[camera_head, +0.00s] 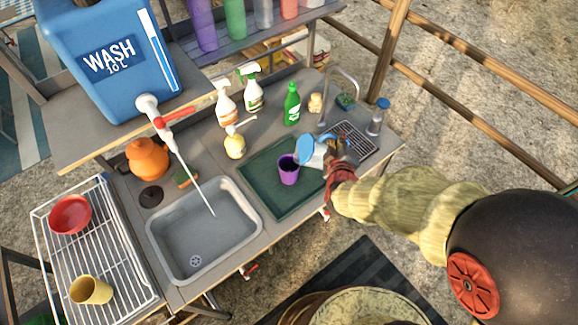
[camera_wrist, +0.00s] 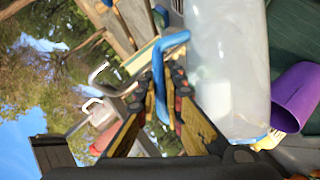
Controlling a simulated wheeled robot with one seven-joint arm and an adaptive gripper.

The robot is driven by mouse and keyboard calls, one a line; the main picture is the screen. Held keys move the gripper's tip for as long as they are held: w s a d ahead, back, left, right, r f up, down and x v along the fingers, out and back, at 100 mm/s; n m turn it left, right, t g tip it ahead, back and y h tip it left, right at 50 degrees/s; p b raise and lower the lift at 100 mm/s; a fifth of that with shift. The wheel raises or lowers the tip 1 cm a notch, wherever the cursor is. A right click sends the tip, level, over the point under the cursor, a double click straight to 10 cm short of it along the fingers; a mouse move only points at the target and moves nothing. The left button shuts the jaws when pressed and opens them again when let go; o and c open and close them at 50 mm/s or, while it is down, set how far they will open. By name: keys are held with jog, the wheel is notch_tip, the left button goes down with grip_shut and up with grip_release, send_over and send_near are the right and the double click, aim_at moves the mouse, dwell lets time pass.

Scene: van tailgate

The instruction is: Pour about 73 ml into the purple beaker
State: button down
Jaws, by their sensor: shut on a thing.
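The purple beaker (camera_head: 288,170) stands on the green mat (camera_head: 256,179); it also shows at the right edge of the wrist view (camera_wrist: 297,97). My gripper (camera_head: 338,163) is to its right, shut on the blue handle (camera_wrist: 172,46) of a clear jug with a blue rim (camera_head: 311,151). The jug's pale body (camera_wrist: 228,60) fills the middle right of the wrist view. The jug is close beside the beaker, above the mat, and appears tilted. I cannot make out a stream or the levels in the jug and beaker.
A green bottle (camera_head: 292,104), spray bottles (camera_head: 226,104) and a yellow pump bottle (camera_head: 235,143) stand behind the mat. A drain grid (camera_head: 354,141) and clear bottle (camera_head: 377,118) stand right.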

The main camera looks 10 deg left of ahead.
jog(key=shift+w+d+f+m+g+y+b, duration=0.2)
jog(key=shift+d+m+y+b, duration=0.15)
jog(key=shift+b, duration=0.35)
jog(key=shift+w+d+f+m+g+y+b, duration=0.15)
jog(key=shift+d+m+y+b, duration=0.15)
jog(key=shift+b, duration=0.35)
jog(key=shift+d+r, duration=0.1)
jog(key=shift+r, duration=0.05)
jog(key=shift+w+d+m+b, duration=0.15)
jog(key=shift+d+m+b, duration=0.2)
jog(key=shift+b, duration=0.35)
jog(key=shift+y, duration=0.25)
